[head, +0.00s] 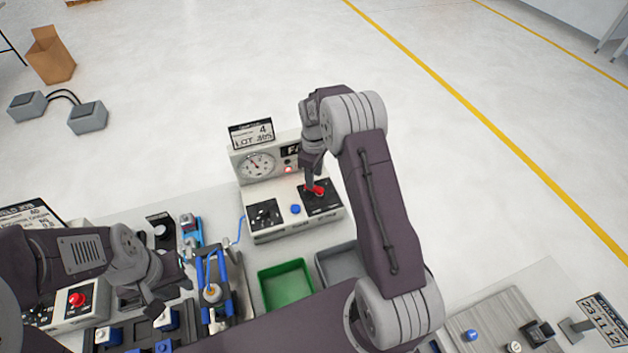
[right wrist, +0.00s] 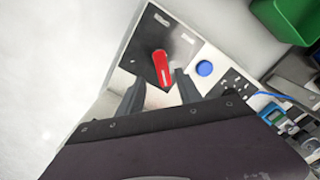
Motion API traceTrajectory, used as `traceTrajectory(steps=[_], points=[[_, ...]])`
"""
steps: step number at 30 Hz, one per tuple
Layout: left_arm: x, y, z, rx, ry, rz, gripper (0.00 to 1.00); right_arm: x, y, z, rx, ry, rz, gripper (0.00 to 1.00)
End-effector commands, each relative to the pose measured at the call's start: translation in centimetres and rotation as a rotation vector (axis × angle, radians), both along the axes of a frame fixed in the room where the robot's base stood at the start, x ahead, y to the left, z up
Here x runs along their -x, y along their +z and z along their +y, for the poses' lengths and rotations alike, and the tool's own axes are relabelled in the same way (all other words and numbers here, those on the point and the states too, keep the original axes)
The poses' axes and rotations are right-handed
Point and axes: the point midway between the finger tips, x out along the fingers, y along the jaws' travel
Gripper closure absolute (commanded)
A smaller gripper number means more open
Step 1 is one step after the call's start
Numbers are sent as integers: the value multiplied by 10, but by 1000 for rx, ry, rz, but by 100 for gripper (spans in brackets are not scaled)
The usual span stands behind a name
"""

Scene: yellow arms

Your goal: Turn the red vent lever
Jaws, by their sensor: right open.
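The red vent lever (head: 318,191) stands on a black plate at the right of the white gauge console (head: 262,225). In the right wrist view the red lever (right wrist: 162,68) shows just beyond the fingertips, roughly in line with the gap. My right gripper (head: 312,178) is over the lever and partly covers it in the head view. In the right wrist view its two fingers (right wrist: 158,88) are apart with nothing clamped; whether either touches the lever is unclear. My left gripper (head: 167,283) is low at the left, its fingers apart, with nothing visible between them.
A blue button (head: 295,209) sits beside the lever plate. A green bin (head: 286,287) and a grey bin (head: 340,263) stand in front of the console. Another panel carries a red button (head: 77,299).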

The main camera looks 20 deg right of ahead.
Motion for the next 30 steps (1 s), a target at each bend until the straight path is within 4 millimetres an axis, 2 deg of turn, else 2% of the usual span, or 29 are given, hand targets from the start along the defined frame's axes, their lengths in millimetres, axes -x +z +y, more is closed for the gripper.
traceTrajectory(steps=[3,7,16,18,21,30], points=[[0,9,0,0,0,0,64,1,-19,0,0,0,3,58],[0,12,0,0,0,0,64,0,-35,0,0,0,1,58],[0,11,0,0,0,0,64,0,-40,0,0,0,-1,58],[0,11,0,0,0,0,64,0,-40,0,0,0,-1,78],[0,11,0,0,0,0,64,0,-40,0,1,0,-2,100],[0,11,0,0,0,0,64,-1,-39,0,0,-19,-3,100]])
